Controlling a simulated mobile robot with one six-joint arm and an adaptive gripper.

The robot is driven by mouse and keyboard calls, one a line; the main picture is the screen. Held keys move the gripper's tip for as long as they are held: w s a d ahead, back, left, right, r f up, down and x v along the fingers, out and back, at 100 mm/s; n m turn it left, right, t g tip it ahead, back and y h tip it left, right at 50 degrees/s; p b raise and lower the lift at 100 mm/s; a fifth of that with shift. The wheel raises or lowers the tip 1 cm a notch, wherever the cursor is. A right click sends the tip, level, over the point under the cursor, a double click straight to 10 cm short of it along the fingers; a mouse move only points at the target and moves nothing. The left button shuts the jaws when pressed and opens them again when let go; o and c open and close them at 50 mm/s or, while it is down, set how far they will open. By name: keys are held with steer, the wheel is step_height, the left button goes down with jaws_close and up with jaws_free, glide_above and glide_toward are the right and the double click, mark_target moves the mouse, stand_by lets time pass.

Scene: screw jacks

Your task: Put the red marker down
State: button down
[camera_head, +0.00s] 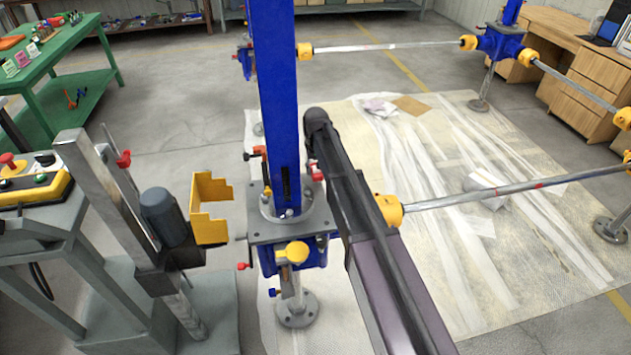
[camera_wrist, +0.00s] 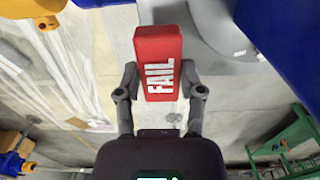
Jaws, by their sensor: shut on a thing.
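The red marker (camera_wrist: 158,52) is a red block with white "FAIL" lettering, seen in the wrist view. My gripper (camera_wrist: 162,80) is shut on it, with one finger on each side near the block's lower end. The marker is in the air, and I cannot see it resting on anything. In the head view my arm reaches toward the blue screw jack (camera_head: 277,100) in the middle. My gripper and the marker cannot be made out clearly there.
A yellow bracket (camera_head: 209,208) and a drill-like machine (camera_head: 165,217) stand left of the jack. Metal bars with yellow joints (camera_head: 388,210) run right from it. A green table (camera_head: 75,60) is at upper left, wooden drawers (camera_head: 590,85) at upper right. Sheeting (camera_head: 470,270) covers the floor.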

mark_target(316, 177)
steer(key=shift+f, duration=0.1)
stand_by(0.3)
steer(key=shift+f+b, duration=1.8)
steer(key=shift+b, duration=0.1)
steer(key=shift+f, duration=0.2)
steer(key=shift+c, duration=1)
jaws_free()
steer(key=shift+r, duration=0.1)
steer(key=shift+r, duration=0.1)
step_height(316, 177, up, 12)
steer(key=p, duration=1.2)
